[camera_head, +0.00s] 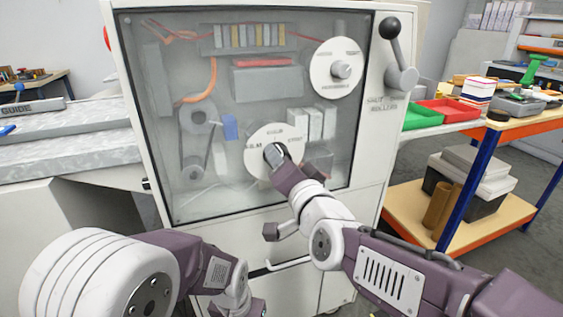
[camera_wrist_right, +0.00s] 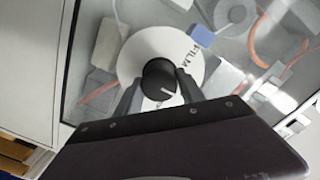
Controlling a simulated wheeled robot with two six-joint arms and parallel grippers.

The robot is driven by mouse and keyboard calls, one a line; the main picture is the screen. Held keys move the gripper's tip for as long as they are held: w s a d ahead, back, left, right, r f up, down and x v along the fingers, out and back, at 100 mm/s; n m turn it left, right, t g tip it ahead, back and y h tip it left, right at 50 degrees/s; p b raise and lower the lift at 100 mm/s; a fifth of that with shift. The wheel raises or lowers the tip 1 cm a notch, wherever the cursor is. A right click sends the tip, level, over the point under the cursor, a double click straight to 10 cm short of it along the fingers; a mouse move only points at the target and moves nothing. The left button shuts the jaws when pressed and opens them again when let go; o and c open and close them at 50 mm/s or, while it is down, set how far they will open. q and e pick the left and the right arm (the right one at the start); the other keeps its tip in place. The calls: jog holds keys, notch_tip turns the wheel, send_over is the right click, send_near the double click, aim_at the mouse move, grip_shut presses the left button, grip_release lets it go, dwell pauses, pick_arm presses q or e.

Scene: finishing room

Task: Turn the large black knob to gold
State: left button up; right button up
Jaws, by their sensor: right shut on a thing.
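The large black knob (camera_wrist_right: 158,80) sits at the centre of a white round dial (camera_head: 257,163) on the machine's clear front panel. My right gripper (camera_head: 275,153) is shut on the knob, with one finger on each side of it in the right wrist view. A short white mark on the knob points to the right in that view. The word FILM (camera_wrist_right: 187,54) on the dial lies up and right of the knob there. Other dial words are too small or covered to read surely. My left arm is at the lower left; its fingers are out of frame.
A smaller silver knob (camera_head: 341,69) on a second white dial is at the panel's upper right. A lever with a black ball (camera_head: 390,28) stands at the machine's right edge.

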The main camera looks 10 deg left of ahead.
jog(key=o, duration=1.4)
jog(key=shift+s, duration=0.1)
jog(key=p+v, duration=0.2)
jog(key=v, duration=0.7)
